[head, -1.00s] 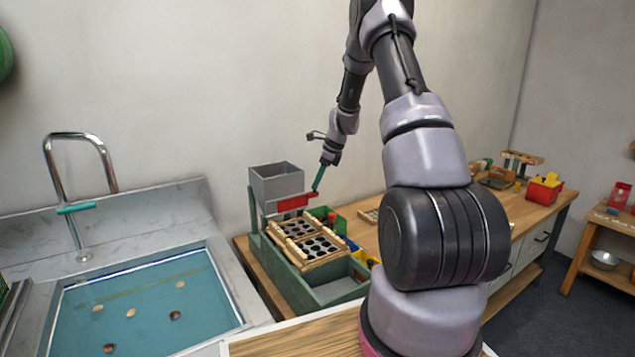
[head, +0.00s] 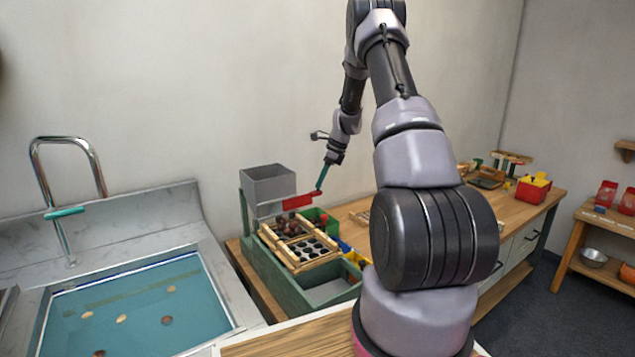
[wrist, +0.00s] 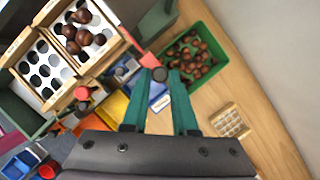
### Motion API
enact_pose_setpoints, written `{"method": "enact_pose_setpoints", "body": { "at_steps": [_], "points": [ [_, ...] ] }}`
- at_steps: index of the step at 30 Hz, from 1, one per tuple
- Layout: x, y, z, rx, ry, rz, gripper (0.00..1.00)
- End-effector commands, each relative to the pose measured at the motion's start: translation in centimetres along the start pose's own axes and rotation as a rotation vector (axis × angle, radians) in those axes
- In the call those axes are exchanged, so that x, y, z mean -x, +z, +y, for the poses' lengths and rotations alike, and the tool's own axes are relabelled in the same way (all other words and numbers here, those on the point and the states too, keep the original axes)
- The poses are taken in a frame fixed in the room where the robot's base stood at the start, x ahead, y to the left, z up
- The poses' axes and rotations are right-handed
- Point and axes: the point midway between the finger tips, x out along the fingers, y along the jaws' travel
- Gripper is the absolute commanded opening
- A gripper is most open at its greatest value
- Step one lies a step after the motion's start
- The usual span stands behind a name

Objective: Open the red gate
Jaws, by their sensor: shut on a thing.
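The red gate (head: 298,201) sticks out to the right below the grey hopper (head: 268,185). In the wrist view its red bar (wrist: 138,46) runs to a dark round knob (wrist: 160,74) between my fingertips. My gripper (head: 320,187) has teal fingers and is shut on the gate's end; it also shows in the wrist view (wrist: 160,80). Brown chestnuts (wrist: 82,33) lie in the rear holed tray under the hopper. The front holed tray (wrist: 40,70) looks empty. The hopper's inside bottom is hidden.
A green bin (wrist: 217,72) with many chestnuts stands beside the green stand (head: 268,268). A small wooden grid (wrist: 230,120) lies on the bench. Blue, yellow and red items crowd the near side. A sink (head: 130,310) with floating chestnuts is at left.

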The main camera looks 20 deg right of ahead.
Motion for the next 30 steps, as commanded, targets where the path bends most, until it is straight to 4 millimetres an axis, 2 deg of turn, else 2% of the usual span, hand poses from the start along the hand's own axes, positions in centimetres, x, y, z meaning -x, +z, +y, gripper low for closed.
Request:
{"method": "enact_pose_setpoints", "body": {
  "at_steps": [1, 2, 3, 4, 13, 16, 20, 30],
  "points": [
    [0.0, 0.1, 0.0, 0.001, -0.001, -0.001, 0.0],
    [0.0, 0.1, 0.0, 0.001, -0.001, -0.001, 0.34],
    [0.0, 0.1, 0.0, 0.001, -0.001, -0.001, 0.49],
    [0.0, 0.1, 0.0, 0.001, -0.001, -0.001, 0.57],
    [0.1, 0.1, 0.0, 0.001, 0.0, -0.001, 0.57],
    [0.7, 0.1, 0.0, 0.001, -0.002, 0.0, 0.57],
    [2.6, 0.1, -0.1, 0.002, -0.004, -0.002, 0.57],
    [9.1, 0.1, 0.0, 0.001, -0.003, -0.001, 0.57]
  ]
}}
